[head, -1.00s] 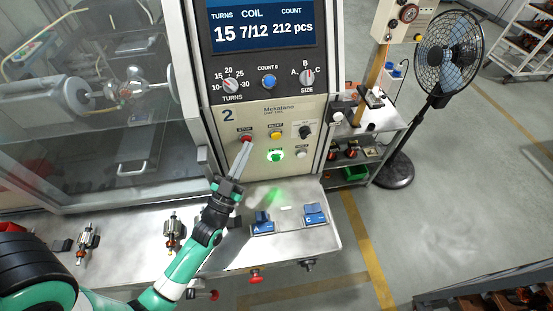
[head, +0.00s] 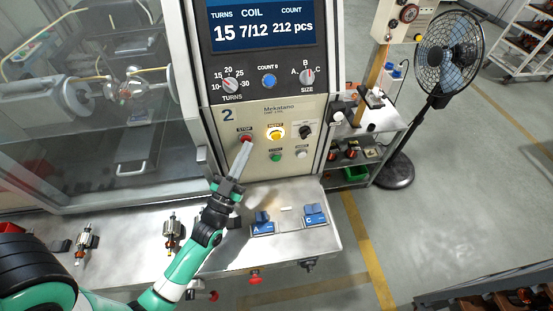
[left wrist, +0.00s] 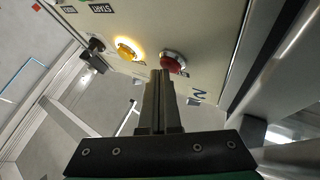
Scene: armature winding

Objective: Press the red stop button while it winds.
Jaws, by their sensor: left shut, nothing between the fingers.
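The red stop button (head: 246,137) is at the upper left of the button group on the winder's panel (head: 228,155). It also shows in the left wrist view (left wrist: 173,62). My left gripper (head: 247,144) is shut and empty, its fingertips pointing up at the red button and covering its lower edge. In the left wrist view the fingertips (left wrist: 161,73) are right at the button's edge; I cannot tell whether they touch. The yellow button (head: 275,133) is lit; the green start button (head: 275,156) is unlit. The display (head: 262,28) reads 15, 7/12, 212 pcs.
Behind the glass at left, an armature (head: 123,91) sits between the winder's spindles. Blue blocks marked A (head: 262,226) and C (head: 314,214) stand on the front ledge. Armatures (head: 172,234) stand at left on the ledge. A fan (head: 447,55) is at the right.

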